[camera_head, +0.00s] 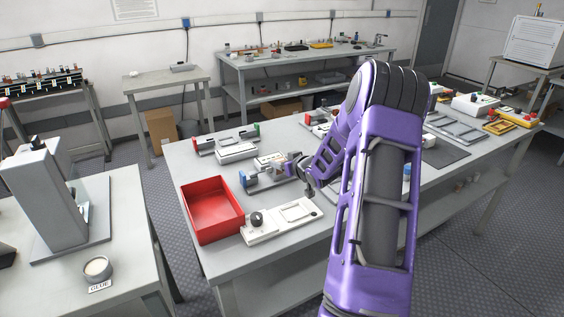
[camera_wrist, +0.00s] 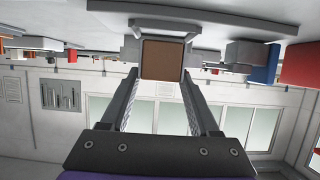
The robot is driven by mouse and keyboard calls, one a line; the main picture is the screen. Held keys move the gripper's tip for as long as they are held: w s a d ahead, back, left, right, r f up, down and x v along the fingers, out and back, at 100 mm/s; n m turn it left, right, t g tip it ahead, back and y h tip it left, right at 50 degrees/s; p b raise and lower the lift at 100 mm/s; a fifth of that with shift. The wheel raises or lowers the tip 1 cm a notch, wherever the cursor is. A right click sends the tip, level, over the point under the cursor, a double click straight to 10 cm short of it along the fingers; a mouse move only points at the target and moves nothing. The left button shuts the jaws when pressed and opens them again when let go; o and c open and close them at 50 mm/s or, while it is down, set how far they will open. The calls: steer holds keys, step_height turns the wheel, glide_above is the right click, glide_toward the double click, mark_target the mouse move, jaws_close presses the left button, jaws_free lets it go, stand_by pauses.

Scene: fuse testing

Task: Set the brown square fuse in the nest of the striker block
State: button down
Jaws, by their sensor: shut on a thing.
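The brown square fuse (camera_wrist: 162,60) is between the fingertips of my gripper (camera_wrist: 161,75) in the wrist view, which looks upside down. My gripper is shut on it. In the head view my gripper (camera_head: 288,167) is small, at a grey fixture with a blue end block (camera_head: 248,180) on the table. The blue block (camera_wrist: 268,64) also shows right of the fuse in the wrist view. Grey parts of a fixture lie just behind the fuse; I cannot tell whether they touch it. I cannot tell for certain which part is the striker block, and no nest is clearly visible.
A red tray (camera_head: 213,207) stands left of my gripper, and a white device with a black knob (camera_head: 280,221) is in front. Another fixture with red and green ends (camera_head: 226,140) is behind. My arm hides part of the table's middle.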

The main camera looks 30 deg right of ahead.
steer(key=shift+f+b, duration=0.6)
steer(key=shift+f, duration=0.1)
steer(key=shift+c, duration=0.2)
jaws_free()
steer(key=d+p+v, duration=0.1)
steer(key=p+v, duration=0.1)
steer(key=v, duration=1.5)
steer(key=shift+s+a, duration=0.25)
steer(key=shift+a, duration=0.25)
